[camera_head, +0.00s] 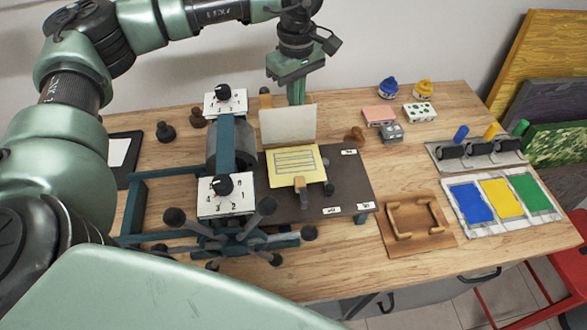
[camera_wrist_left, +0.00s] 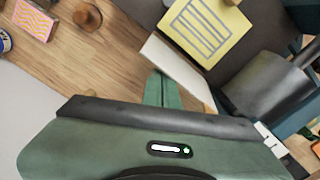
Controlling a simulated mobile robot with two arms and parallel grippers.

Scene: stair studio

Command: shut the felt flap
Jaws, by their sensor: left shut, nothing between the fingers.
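The felt flap (camera_head: 288,124) is a pale, off-white panel that stands nearly upright at the back edge of the dark press bed (camera_head: 350,187). In front of it a yellow sheet with printed lines (camera_head: 296,166) lies flat on the bed. My left gripper (camera_head: 296,100) is shut and empty, pointing down just behind the flap, on its wall side. In the left wrist view the shut fingers (camera_wrist_left: 158,88) are close to the flap (camera_wrist_left: 178,70); I cannot tell whether they touch. The lower fingertips are hidden behind the flap in the head view. My right gripper is not in view.
The press roller (camera_head: 228,145), dials (camera_head: 221,190) and spoked wheel (camera_head: 245,232) stand left of the bed. A small wooden-handled tool (camera_head: 300,188) is at the sheet's front edge. A dark wooden knob (camera_head: 354,134), pink block (camera_head: 378,115) and brown tray (camera_head: 417,224) lie to the right.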

